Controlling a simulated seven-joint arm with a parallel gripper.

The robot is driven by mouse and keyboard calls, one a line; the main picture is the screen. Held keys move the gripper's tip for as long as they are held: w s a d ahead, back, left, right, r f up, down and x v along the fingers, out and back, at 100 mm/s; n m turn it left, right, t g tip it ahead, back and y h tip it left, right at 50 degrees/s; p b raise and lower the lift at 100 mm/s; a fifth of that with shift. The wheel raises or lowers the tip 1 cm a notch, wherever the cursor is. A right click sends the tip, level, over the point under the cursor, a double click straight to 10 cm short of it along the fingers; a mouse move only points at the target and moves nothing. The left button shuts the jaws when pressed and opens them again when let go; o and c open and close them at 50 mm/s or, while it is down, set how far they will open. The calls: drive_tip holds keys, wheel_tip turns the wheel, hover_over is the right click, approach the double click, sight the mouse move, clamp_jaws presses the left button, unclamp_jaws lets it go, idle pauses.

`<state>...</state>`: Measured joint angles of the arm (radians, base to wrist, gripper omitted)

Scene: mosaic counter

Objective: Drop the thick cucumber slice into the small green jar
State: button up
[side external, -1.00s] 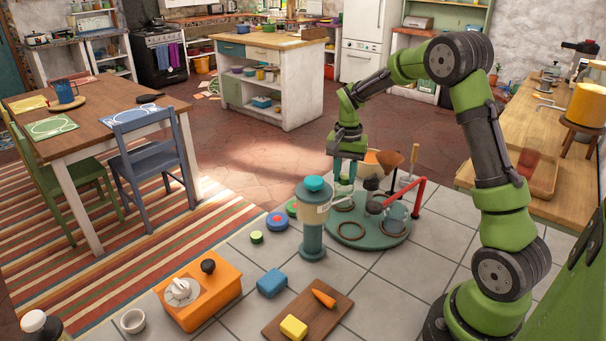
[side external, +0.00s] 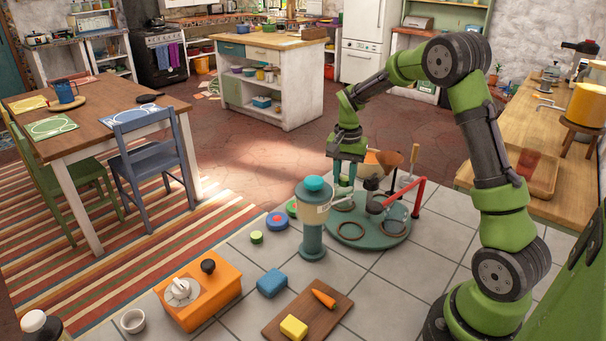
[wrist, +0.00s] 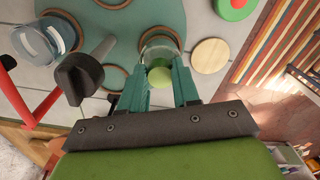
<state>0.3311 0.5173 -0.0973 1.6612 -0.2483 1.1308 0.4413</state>
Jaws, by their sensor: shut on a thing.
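My gripper (wrist: 160,82) is shut on a light green round piece (wrist: 159,76) that looks like the thick cucumber slice. Just past the fingertips in the wrist view is a clear, green-tinted round rim (wrist: 160,46), which looks like the small jar. It overlaps the edge of the round green stand (wrist: 120,25). I cannot tell whether the slice is above the rim or inside it. In the side view my gripper (side external: 346,172) points down at the stand's back left, and the slice there is too small to make out.
A teal-topped grinder (side external: 313,220) stands in front of the stand (side external: 362,242). A red arm (side external: 408,190) and a glass vessel (wrist: 38,40) are close by. A small green round piece (side external: 257,237), a blue block (side external: 271,283) and a cutting board (side external: 290,318) lie on the tiles.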

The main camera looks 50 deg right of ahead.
drive_tip(key=shift+f, duration=0.1)
drive_tip(key=o, duration=1.1)
drive_tip(key=shift+r, duration=3.55)
